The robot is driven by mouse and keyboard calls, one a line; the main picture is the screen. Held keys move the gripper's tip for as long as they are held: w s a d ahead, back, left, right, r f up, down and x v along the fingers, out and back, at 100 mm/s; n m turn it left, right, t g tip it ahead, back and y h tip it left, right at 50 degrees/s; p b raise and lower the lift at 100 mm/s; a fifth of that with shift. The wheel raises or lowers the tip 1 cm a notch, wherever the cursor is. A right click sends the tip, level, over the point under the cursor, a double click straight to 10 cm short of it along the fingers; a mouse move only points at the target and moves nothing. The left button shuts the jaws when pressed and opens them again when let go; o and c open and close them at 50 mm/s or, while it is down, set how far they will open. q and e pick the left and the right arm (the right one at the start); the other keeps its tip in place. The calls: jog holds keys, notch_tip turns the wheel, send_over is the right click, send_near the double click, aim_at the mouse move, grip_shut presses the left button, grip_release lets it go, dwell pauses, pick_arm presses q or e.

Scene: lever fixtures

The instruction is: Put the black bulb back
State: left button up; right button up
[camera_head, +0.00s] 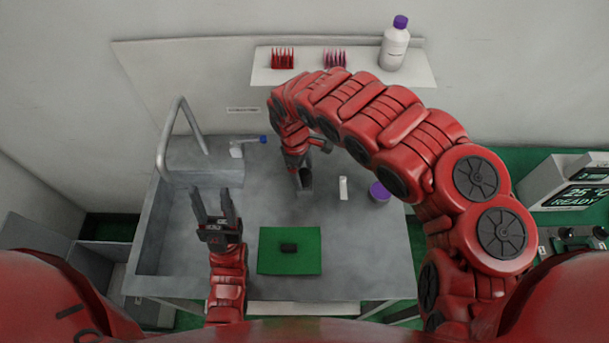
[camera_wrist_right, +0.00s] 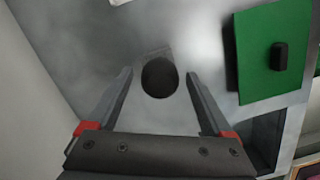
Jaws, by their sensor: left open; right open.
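The black bulb (camera_wrist_right: 160,77) is a dark round thing in the right wrist view. It appears between the two spread fingers of my right gripper (camera_head: 304,184), with a gap on each side. The fingers do not visibly touch it. I cannot tell the height between bulb and fingertips. In the head view I cannot make out the bulb apart from the dark gripper. My right gripper points down over the grey table (camera_head: 357,248). My left gripper (camera_head: 212,194) is open and empty at the left, beside the sink.
A green mat (camera_head: 270,262) carries a small black block (camera_head: 288,247). A shelf (camera_head: 300,77) holds racks and a bottle (camera_head: 394,46).

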jog(key=r, duration=0.6)
jog(key=a+r, duration=0.1)
jog(key=r, duration=0.2)
jog(key=shift+w+a+r+p, duration=0.1)
jog(key=shift+w+r+p, duration=0.15)
jog(key=shift+w+p, duration=0.1)
jog(key=shift+s+r, duration=0.1)
jog(key=shift+r, duration=0.2)
